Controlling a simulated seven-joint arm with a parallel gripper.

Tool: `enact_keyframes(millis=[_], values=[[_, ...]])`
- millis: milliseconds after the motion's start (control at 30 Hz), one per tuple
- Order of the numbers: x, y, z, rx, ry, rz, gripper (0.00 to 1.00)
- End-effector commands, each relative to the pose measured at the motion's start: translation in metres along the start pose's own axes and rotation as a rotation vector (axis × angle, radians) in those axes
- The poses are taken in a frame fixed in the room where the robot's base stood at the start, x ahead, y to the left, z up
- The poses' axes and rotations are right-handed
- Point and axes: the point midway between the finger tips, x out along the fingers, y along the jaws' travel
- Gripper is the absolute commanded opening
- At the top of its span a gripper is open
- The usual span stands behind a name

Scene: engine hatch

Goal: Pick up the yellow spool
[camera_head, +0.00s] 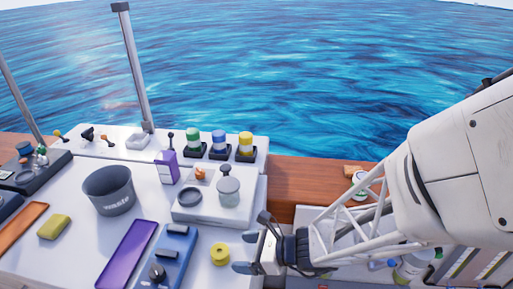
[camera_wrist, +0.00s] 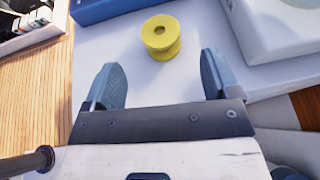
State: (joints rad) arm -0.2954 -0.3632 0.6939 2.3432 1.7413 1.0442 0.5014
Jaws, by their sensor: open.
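The yellow spool (camera_head: 220,253) stands upright on the white worktop near its right edge, just right of a blue box. In the wrist view the spool (camera_wrist: 161,35) shows its round top with a centre hole. It lies ahead of my gripper, roughly midway between the lines of the two fingers. My gripper (camera_head: 247,253) is open and empty, just right of the spool in the head view. In the wrist view the two grey-blue fingers of my gripper (camera_wrist: 160,82) are spread wide. The spool is beyond the fingertips, and no contact shows.
A blue box (camera_head: 176,245) stands close to the spool's left, with a purple tray (camera_head: 127,255) beyond it. A white unit with a grey-lidded jar (camera_head: 228,188) is behind the spool. A grey bucket (camera_head: 109,190) and a yellow sponge (camera_head: 54,227) are further left.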

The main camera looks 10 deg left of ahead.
Motion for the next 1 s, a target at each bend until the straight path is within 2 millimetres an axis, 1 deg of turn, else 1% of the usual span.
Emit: enact_keyframes(millis=[400, 800, 1000], values=[[0.002, 0.000, 0.000, 0.001, 0.000, -0.001, 0.82], [0.022, 0.000, 0.000, 0.001, 0.001, 0.001, 0.82], [0.026, 0.000, 0.000, 0.001, 0.000, 0.000, 0.82]])
